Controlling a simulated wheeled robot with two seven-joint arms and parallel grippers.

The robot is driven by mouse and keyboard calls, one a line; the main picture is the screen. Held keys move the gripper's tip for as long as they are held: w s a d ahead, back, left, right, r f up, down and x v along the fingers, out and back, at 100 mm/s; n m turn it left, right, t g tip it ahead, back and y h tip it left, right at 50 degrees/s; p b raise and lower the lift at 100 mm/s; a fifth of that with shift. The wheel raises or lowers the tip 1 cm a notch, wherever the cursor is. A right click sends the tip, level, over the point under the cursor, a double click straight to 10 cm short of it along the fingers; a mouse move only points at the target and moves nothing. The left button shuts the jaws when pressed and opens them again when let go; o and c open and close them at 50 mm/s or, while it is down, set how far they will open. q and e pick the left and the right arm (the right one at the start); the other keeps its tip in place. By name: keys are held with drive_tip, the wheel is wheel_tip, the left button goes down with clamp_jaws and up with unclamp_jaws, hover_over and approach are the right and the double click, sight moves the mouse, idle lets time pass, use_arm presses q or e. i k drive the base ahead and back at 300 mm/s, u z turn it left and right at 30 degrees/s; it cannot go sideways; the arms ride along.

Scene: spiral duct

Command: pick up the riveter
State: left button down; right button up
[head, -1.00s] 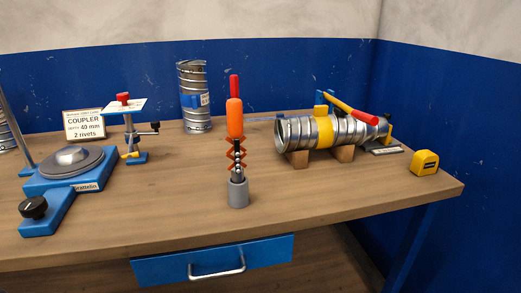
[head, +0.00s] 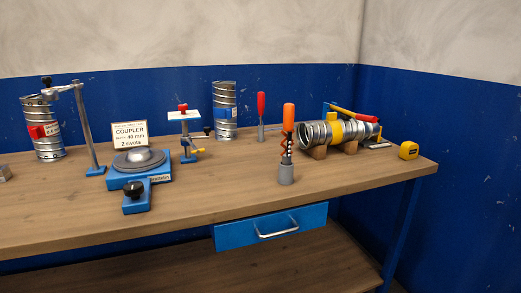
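The riveter seems to be the upright tool with an orange handle (head: 288,117) and a zigzag folding linkage below it. It stands nose down in a small grey holder (head: 286,174) on the wooden workbench (head: 230,190), right of the middle and near the front edge. Nothing touches it from the side. Neither of my grippers shows in the head view.
A red upright handle (head: 261,104) stands behind the riveter. A spiral duct with a yellow band (head: 335,131) lies on wooden blocks to the right, near a yellow tape measure (head: 408,150). A blue turntable fixture (head: 137,176) stands left. A blue drawer (head: 270,227) hangs below the bench.

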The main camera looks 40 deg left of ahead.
sight(289, 109)
drive_tip(key=u, duration=1.3)
